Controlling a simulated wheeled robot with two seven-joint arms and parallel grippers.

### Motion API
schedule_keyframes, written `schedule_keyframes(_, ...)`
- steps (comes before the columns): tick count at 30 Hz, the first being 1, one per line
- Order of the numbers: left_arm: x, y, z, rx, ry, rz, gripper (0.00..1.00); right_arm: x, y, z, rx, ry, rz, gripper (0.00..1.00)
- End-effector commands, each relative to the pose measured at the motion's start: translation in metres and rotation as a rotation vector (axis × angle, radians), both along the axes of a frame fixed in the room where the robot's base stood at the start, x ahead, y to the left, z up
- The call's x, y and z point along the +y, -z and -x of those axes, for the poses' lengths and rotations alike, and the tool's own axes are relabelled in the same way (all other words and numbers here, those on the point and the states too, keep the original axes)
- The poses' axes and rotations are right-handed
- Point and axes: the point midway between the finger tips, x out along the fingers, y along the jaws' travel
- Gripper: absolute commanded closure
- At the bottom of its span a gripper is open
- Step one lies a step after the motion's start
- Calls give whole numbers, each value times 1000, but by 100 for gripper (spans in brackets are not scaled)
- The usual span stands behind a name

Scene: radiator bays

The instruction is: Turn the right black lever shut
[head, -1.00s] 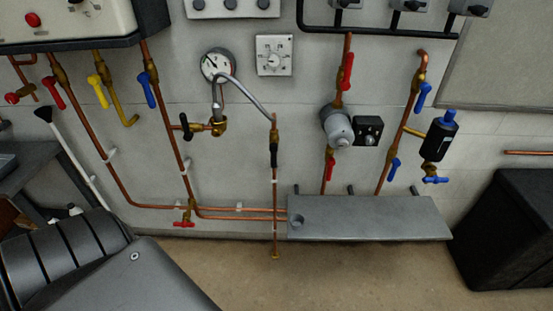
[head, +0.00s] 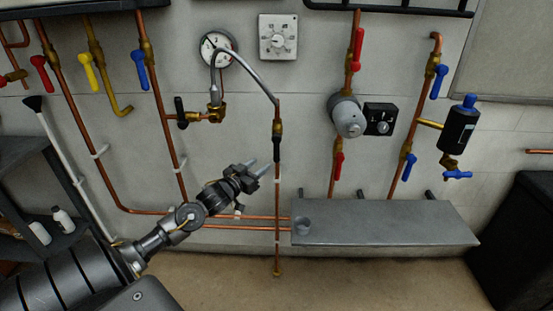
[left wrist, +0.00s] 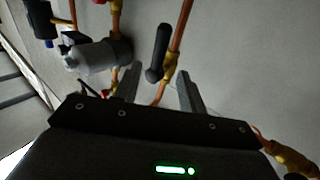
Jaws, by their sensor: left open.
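The right black lever (head: 277,146) sits on a brass valve (head: 278,127) in a vertical copper pipe below the gauge hose. It hangs down along the pipe. In the left wrist view the black lever (left wrist: 158,50) shows beside the pipe, with its brass valve (left wrist: 171,70) close by. My left gripper (head: 260,169) is open and empty, a little below and left of the lever. In the left wrist view its fingertips (left wrist: 159,74) lie on either side of the lever in the picture, but contact is not visible. Another black lever (head: 180,112) is farther left, upright. My right gripper is not in view.
A pressure gauge (head: 215,47) with a grey hose is above. A grey pump (head: 348,117) and red and blue levers are to the right. Copper pipes run behind my arm.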

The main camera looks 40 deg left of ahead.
Motion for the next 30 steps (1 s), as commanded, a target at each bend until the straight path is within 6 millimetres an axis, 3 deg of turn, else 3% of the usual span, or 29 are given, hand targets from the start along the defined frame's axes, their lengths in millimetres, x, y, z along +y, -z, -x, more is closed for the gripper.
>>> schedule_keyframes(5, 1, -1, -11, -1, -2, 1, 59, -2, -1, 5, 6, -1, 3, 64)
schedule_keyframes(21, 7, 1, -96, 2, -3, 0, 59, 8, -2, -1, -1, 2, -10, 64)
schedule_keyframes(30, 7, 2, -108, 3, -1, -1, 59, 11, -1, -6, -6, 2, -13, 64)
